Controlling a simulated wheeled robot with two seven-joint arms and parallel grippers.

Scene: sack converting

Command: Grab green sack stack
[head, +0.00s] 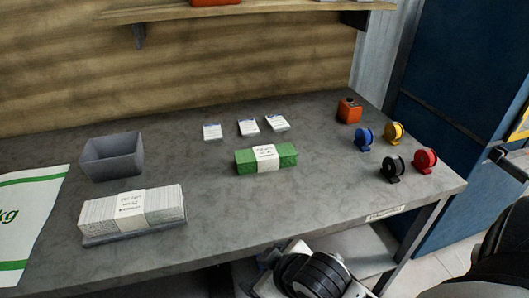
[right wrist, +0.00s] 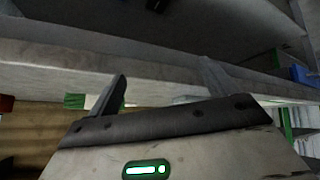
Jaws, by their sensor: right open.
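The green sack stack (head: 283,155) lies flat on the grey workbench (head: 330,185), near the middle, with a white printed band (head: 265,157) around it. My right gripper (head: 282,253) is low at the bottom middle of the head view, in front of the bench's front edge and apart from the stack. In the right wrist view its two fingers (right wrist: 165,90) stand apart with nothing between them. A small green patch (right wrist: 74,101), perhaps the stack, shows past the bench edge there. My left gripper is not in view.
A banded white stack (head: 165,203) lies on a grey tray at the left, near a grey bin (head: 112,155). Three white card stacks (head: 248,127) lie behind the green one. An orange box (head: 349,110) and coloured spools (head: 394,167) stand at the right. Bench in front of the green stack is clear.

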